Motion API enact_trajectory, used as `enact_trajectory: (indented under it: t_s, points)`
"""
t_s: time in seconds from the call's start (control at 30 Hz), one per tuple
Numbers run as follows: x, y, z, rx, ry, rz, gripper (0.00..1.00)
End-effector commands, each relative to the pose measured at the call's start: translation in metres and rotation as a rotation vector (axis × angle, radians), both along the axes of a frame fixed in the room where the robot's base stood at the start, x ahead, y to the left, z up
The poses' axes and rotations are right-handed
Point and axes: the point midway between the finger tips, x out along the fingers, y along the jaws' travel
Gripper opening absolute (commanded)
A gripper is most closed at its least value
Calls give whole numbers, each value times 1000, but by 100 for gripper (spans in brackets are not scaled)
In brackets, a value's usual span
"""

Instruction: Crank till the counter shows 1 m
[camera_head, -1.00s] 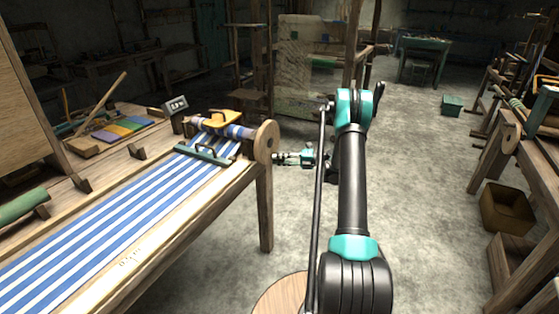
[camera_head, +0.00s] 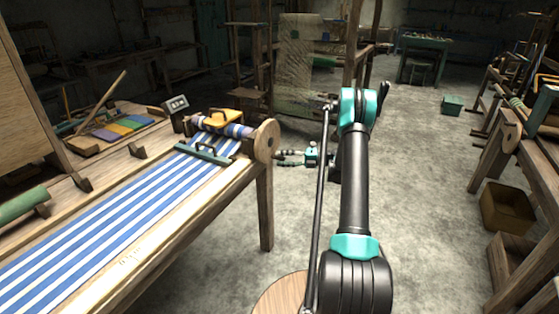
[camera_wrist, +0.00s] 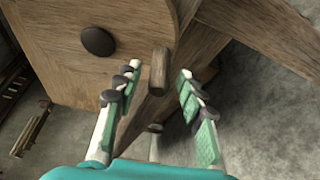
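The wooden crank wheel (camera_head: 266,140) stands at the right end of the cloth roll (camera_head: 226,127). In the wrist view the wheel's wooden face (camera_wrist: 60,55) shows a dark round hub (camera_wrist: 98,41) and a short wooden handle peg (camera_wrist: 158,69). My gripper (camera_wrist: 160,72) is open, with one finger on each side of the peg and a visible gap on both sides. In the head view my gripper (camera_head: 283,157) is just right of the wheel. The counter (camera_head: 175,104) is a dark box behind the roll; its digits are too small to read.
Blue and white striped cloth (camera_head: 125,222) runs along the loom's wooden frame (camera_head: 205,207). A yellow-orange piece (camera_head: 222,117) sits above the roll. A bench with a box (camera_head: 507,208) below stands at right.

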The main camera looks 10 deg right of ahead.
Motion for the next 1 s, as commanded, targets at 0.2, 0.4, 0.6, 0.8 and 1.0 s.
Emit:
enact_trajectory:
  t_s: [0.2,0.4,0.6,0.8,1.0]
  points:
    - [-10,-44,3,0,0,-4,40]
    - [-19,-79,5,-1,0,-2,40]
    - [-24,-97,6,-1,0,0,40]
    - [-25,-100,6,-1,0,1,40]
    - [-25,-100,6,-2,-4,0,31]
